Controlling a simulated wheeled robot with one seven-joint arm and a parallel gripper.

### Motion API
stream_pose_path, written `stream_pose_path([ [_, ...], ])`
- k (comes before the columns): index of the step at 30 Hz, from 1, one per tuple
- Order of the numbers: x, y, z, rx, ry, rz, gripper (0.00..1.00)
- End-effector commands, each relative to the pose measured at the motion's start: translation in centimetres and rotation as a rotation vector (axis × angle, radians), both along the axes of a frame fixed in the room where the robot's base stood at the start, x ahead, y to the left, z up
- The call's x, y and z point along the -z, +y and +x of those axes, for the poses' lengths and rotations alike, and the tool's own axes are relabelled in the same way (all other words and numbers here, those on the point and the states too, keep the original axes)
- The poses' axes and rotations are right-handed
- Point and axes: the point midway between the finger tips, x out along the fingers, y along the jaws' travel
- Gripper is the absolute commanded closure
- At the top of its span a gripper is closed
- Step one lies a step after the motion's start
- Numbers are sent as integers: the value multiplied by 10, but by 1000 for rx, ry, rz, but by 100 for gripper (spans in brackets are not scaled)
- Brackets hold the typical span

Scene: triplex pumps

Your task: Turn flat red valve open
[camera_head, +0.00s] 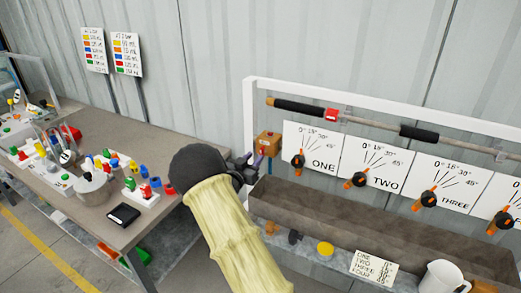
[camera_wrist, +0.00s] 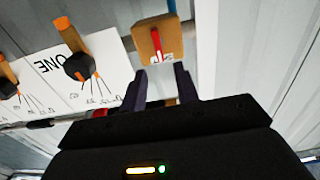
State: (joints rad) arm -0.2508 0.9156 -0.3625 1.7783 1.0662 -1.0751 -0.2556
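An orange-brown box (camera_wrist: 147,36) with a flat red handle (camera_wrist: 157,43) on its face is just beyond my fingertips in the wrist view. The handle runs roughly along the picture's vertical, with a small white label at its lower end. In the head view the box (camera_head: 268,143) is at the left end of the white frame. My gripper (camera_wrist: 160,80) is open, its two dark fingers apart with nothing between them. The handle lies ahead of the gap, apart from the fingers as far as I can tell. In the head view my arm partly hides the gripper (camera_head: 246,164).
Panels with black-and-orange dials, such as ONE (camera_head: 323,162), stand right of the box. A pipe (camera_head: 365,122) with black sleeves and a red block (camera_head: 332,114) runs above them. A brown trough (camera_head: 350,225) lies below. A cluttered table (camera_head: 100,128) is at left.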

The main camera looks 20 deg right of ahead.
Motion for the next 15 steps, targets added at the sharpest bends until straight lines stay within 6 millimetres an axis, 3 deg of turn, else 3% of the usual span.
stream_pose_path([
  [7,-1,-34,26,2,0,0,69],
  [15,0,-46,36,1,0,1,69],
])
